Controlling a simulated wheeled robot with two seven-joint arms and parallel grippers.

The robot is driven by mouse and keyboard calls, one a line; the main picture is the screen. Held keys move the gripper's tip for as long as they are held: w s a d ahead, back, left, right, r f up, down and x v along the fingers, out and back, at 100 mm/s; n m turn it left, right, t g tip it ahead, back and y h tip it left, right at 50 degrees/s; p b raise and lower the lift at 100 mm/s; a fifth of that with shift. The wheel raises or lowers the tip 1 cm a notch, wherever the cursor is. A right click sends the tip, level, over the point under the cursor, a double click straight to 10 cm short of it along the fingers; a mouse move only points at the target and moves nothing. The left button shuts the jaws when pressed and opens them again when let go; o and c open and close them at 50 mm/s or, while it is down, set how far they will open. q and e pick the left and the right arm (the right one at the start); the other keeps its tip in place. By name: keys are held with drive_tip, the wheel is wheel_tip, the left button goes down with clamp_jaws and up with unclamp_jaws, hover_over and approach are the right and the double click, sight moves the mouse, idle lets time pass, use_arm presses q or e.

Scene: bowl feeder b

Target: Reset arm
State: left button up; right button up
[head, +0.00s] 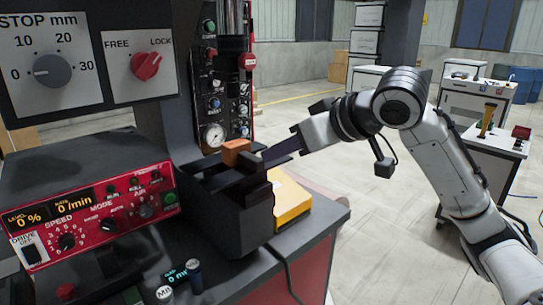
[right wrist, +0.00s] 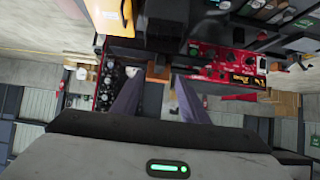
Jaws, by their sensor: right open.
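My right arm comes in from the right in the head view, and its gripper (head: 268,156) points left at the dark feeder block at the bench corner. An orange block (head: 236,150) sits on top of the dark feeder block (head: 240,220), close to the fingertips. I cannot tell whether they touch. My left gripper is not in view.
A red control box (head: 100,215) with knobs stands at the left, below a panel with a STOP mm dial (head: 55,70) and a FREE/LOCK knob (head: 146,65). A yellow box (head: 291,200) lies at the bench's right. A white cart (head: 490,150) stands behind my arm; open floor lies between.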

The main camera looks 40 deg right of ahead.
drive_tip(key=s+a+f+n+g, duration=0.15)
drive_tip(key=a+f, duration=0.25)
drive_tip(key=f, duration=0.8)
drive_tip(key=s+a+f+g, duration=0.2)
drive_tip(key=s+a+f, duration=0.1)
drive_tip(key=f, duration=0.8)
drive_tip(key=s+a+f+g, duration=0.2)
drive_tip(key=s+a+f, duration=0.2)
drive_tip(key=s+f, duration=0.45)
drive_tip(key=s+a+f+g, duration=0.2)
drive_tip(key=s+a+f, duration=0.1)
drive_tip(key=s+f, duration=0.6)
drive_tip(key=w+a+f+t+y, duration=0.1)
drive_tip(key=a+f+t, duration=0.4)
drive_tip(key=f, duration=0.6)
drive_tip(key=shift+w+a+f+y, duration=0.15)
drive_tip(key=shift+w+f+y, duration=0.15)
drive_tip(key=shift+w, duration=0.2)
